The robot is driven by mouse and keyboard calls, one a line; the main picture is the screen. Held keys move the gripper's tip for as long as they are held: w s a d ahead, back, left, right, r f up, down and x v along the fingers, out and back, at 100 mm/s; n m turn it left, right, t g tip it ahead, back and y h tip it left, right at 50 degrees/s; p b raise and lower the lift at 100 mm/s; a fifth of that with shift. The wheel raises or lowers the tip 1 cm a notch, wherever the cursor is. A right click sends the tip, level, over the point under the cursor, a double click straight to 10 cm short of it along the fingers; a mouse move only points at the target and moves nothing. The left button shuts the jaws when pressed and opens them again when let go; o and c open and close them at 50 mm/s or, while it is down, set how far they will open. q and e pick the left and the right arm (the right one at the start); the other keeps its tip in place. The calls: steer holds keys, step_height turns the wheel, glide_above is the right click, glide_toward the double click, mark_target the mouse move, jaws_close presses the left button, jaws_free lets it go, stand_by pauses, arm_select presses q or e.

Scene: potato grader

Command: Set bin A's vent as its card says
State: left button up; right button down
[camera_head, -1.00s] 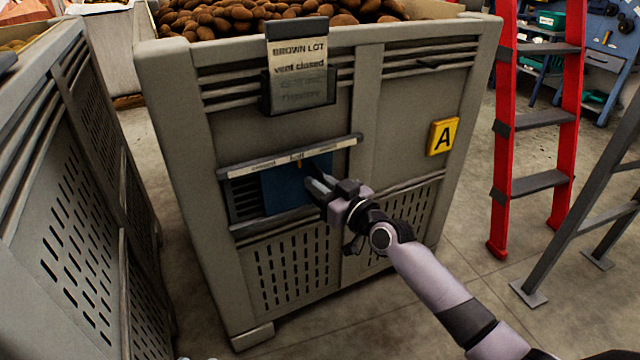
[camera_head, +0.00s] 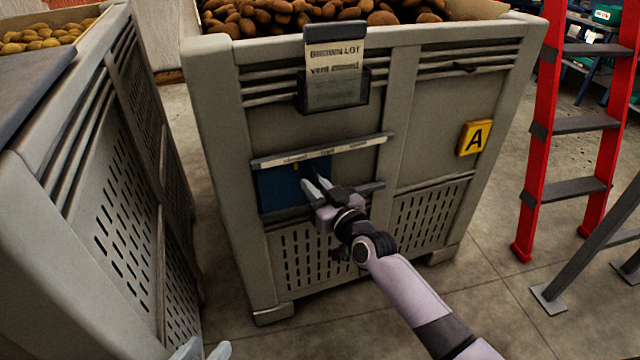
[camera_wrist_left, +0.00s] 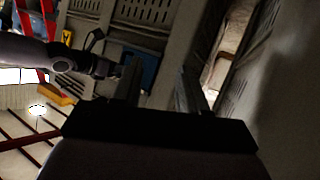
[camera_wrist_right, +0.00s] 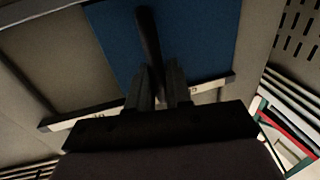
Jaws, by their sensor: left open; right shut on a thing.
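Bin A (camera_head: 420,120) is a grey crate with a yellow A plate (camera_head: 474,137). Its card (camera_head: 335,75) hangs in a dark holder on the front and reads "BROWN LOT", "vent closed". Below it is the vent's blue slide plate (camera_head: 280,187), under a pale label strip (camera_head: 322,152) whose words are blurred. The plate stands at the left end of the opening; no slats show left of it. My right gripper (camera_head: 316,186) is shut on the plate's dark handle (camera_wrist_right: 148,35). My left gripper (camera_head: 203,350) is open and empty, low at the bottom edge, away from the bin.
Another slatted grey bin (camera_head: 95,190) with yellowish potatoes stands close on the left. Brown potatoes (camera_head: 290,12) fill bin A. A red ladder (camera_head: 541,130) and a grey metal frame (camera_head: 590,250) stand at right. Some floor before bin A is clear.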

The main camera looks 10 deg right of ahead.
steer(key=c, duration=1.2)
jaws_free()
steer(key=shift+a, duration=0.4)
steer(key=shift+c, duration=0.2)
steer(key=shift+s+d, duration=0.1)
steer(key=shift+d, duration=0.05)
steer(key=shift+s+d, duration=0.1)
steer(key=shift+s, duration=0.1)
arm_select(q)
steer(key=shift+s+a+r+m+y+p, duration=0.1)
steer(key=shift+s+a+m+y+p, duration=0.15)
steer(key=shift+a+p, duration=0.4)
steer(key=shift+s+a+r+m+y+p, duration=0.15)
steer(key=shift+a+y+p, duration=0.2)
steer(key=shift+a+p, duration=0.25)
arm_select(e)
steer(key=v, duration=0.6)
steer(key=shift+s, duration=0.3)
arm_select(q)
steer(key=shift+d, duration=0.1)
steer(key=shift+r, duration=0.1)
